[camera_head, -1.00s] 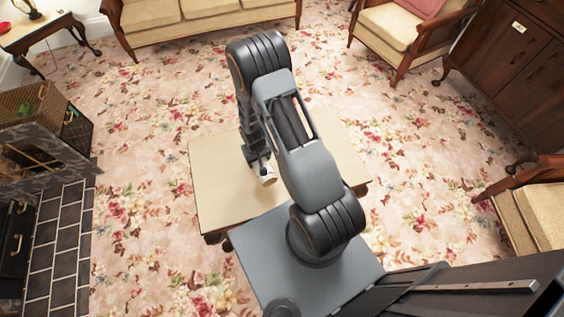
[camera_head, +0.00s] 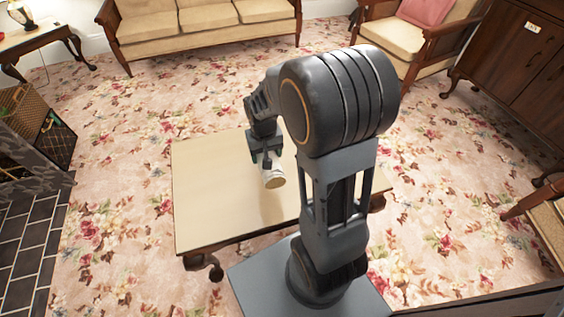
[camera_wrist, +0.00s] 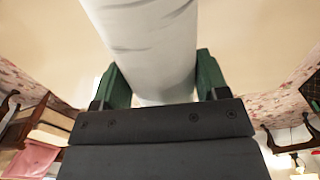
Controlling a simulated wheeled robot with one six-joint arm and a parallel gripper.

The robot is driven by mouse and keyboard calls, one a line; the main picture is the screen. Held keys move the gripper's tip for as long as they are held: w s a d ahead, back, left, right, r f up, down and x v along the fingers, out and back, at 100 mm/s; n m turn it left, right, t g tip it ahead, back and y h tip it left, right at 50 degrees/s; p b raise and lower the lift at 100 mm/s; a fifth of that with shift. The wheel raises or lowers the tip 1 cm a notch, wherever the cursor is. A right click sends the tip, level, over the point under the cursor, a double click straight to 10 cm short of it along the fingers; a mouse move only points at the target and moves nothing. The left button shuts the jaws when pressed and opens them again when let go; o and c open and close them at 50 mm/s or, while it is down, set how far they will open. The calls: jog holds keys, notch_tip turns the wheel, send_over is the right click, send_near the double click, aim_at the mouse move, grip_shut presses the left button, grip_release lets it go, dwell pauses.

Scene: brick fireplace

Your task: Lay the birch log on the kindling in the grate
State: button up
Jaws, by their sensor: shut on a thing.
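The pale birch log (camera_head: 275,180) is in my gripper (camera_head: 267,158), over the tan-topped low table in the head view. Only one cut end and a short part of it show there, and it appears to be above the tabletop. In the wrist view the white log (camera_wrist: 150,45) with dark streaks runs between the green fingers of my gripper (camera_wrist: 160,80), which are shut on it. My arm hides part of the table. The grate and kindling are not visible.
The low table (camera_head: 215,210) stands in front of my base. At the left edge are the dark tiled hearth (camera_head: 28,245), grey stonework (camera_head: 40,172) and a woven box (camera_head: 20,110). A sofa (camera_head: 210,18) and armchair (camera_head: 400,35) stand behind. Patterned carpet lies clear between table and hearth.

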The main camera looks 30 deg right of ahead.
jog(key=w+d+f+b, duration=0.2)
jog(key=w+d+f, duration=0.1)
jog(key=d, duration=0.3)
jog(key=b, duration=0.2)
send_near(289, 160)
jog(key=shift+s+a+f, duration=0.4)
jog(key=shift+a+f, duration=0.2)
jog(key=shift+f, duration=0.1)
jog(key=shift+w+d+f, duration=0.25)
jog(key=shift+d+f, duration=0.25)
jog(key=shift+f, duration=0.1)
jog(key=shift+d+f+b, duration=0.15)
jog(key=shift+f+b, duration=0.6)
jog(key=shift+f, duration=0.9)
jog(key=shift+f, duration=0.15)
jog(key=o, duration=1.2)
jog(key=shift+c, duration=0.2)
